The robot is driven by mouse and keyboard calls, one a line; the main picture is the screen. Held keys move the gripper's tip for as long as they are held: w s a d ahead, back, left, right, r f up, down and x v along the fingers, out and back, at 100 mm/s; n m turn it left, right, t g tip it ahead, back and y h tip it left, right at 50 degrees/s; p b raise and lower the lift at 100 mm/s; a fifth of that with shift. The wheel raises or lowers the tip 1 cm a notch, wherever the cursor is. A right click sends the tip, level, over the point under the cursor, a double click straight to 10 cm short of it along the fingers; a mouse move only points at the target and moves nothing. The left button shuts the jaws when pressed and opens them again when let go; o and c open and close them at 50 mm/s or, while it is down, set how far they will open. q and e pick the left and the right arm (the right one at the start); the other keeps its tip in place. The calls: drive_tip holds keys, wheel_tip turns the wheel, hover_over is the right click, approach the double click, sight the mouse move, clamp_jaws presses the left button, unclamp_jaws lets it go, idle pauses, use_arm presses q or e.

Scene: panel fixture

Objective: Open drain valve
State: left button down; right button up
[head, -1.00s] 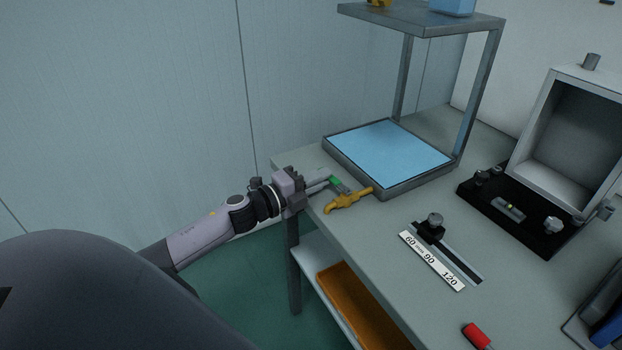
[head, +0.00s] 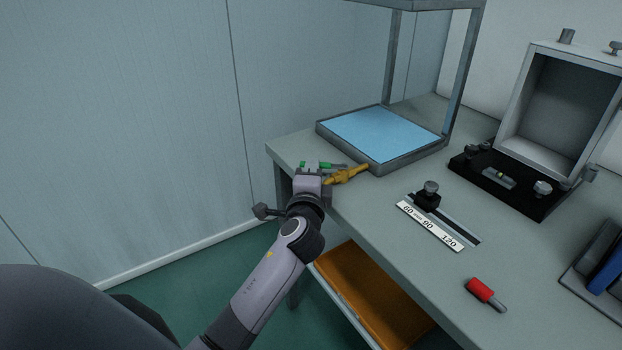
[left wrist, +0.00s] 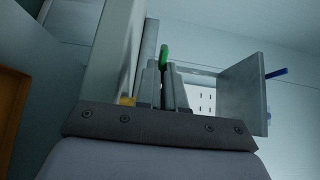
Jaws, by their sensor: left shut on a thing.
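The drain valve (head: 349,175) is a yellow brass-coloured fitting at the left edge of the bench, by the near corner of the blue-filled tray (head: 326,133). Its green lever (head: 328,165) shows just behind the valve body, lying roughly sideways in the head view. My left gripper (head: 311,166) is at the lever, with its arm coming up from below. It is shut on the lever; in the left wrist view the green lever end (left wrist: 164,57) stands between the two grey fingers (left wrist: 163,88). The exact contact is partly hidden by the gripper. My right gripper is not in view.
A grey bench (head: 385,215) carries a scale plate marked 60, 90, 120 (head: 430,226) with a black knob slider. A red-handled tool (head: 481,291) lies near the front. An open grey box (head: 560,105) stands at right. An orange bin (head: 375,290) is below.

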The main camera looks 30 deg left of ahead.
use_arm(q)
drive_tip(key=shift+s+d+n+g+y+b, duration=0.2)
drive_tip(key=shift+n+g+y+b, duration=0.15)
drive_tip(key=shift+n+y+b, duration=0.2)
drive_tip(key=shift+s+d+n+g+y+b, duration=0.2)
drive_tip(key=shift+n+g+y+b, duration=0.2)
drive_tip(key=shift+y, duration=0.25)
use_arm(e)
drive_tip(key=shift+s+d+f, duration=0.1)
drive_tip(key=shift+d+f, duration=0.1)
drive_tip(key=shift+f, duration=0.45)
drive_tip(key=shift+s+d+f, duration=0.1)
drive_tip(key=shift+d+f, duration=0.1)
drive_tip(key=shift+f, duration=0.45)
use_arm(q)
drive_tip(key=c, duration=1.2)
unclamp_jaws()
drive_tip(key=shift+c, duration=0.2)
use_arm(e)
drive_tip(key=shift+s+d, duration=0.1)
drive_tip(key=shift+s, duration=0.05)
